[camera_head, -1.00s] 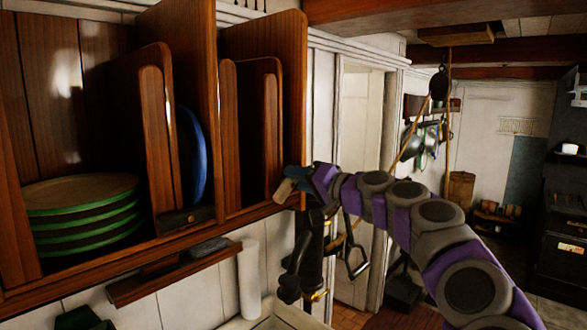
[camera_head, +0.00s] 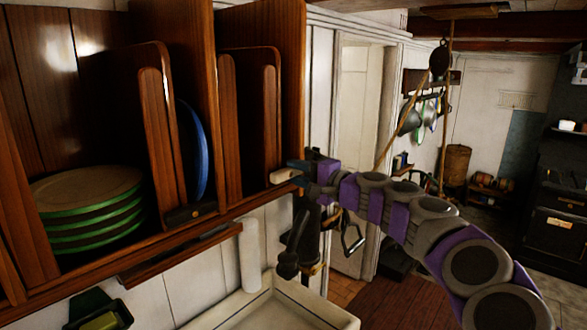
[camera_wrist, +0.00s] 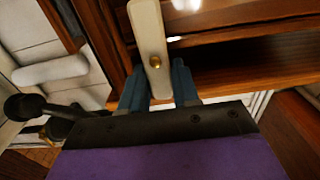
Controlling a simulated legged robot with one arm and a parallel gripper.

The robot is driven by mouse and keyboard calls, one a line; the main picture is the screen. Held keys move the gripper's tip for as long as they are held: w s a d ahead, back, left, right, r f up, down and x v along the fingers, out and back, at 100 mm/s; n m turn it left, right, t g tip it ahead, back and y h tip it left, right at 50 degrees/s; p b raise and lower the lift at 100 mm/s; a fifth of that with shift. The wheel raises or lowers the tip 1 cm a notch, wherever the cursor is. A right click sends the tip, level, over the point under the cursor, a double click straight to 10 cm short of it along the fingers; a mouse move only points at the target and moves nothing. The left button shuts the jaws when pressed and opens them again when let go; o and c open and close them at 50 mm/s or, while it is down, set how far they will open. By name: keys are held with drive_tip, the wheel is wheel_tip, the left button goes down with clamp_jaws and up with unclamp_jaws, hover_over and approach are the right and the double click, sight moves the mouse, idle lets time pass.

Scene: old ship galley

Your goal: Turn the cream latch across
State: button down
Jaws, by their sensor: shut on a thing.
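The cream latch (camera_head: 284,175) is a small pale bar at the front lower right edge of the wooden rack, and it lies nearly level in the head view. In the wrist view the cream latch (camera_wrist: 148,30) is a long bar with a brass pivot, running up and away between my blue fingers. My gripper (camera_head: 294,172) is shut on the latch near its right end. In the wrist view my gripper (camera_wrist: 160,84) has one finger on each side of it. The contact faces are partly hidden.
The wooden rack (camera_head: 236,130) holds green-rimmed plates (camera_head: 85,200) and a blue plate (camera_head: 191,150). A dark catch (camera_head: 190,214) sits on its lower rail. A white roll (camera_head: 249,256) and a pale sink (camera_head: 285,305) are below. The floor at right is open.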

drive_tip(key=shift+w+d+f, duration=0.1)
drive_tip(key=shift+d+f, duration=0.05)
drive_tip(key=shift+f, duration=0.05)
drive_tip(key=c, duration=1.3)
unclamp_jaws()
drive_tip(key=o, duration=0.4)
drive_tip(key=shift+d, duration=0.4)
drive_tip(key=shift+r, duration=0.1)
drive_tip(key=shift+s+d, duration=0.35)
drive_tip(key=shift+s, duration=0.2)
drive_tip(key=b+v, duration=0.1)
drive_tip(key=v, duration=1.5)
drive_tip(key=shift+w+d, duration=0.15)
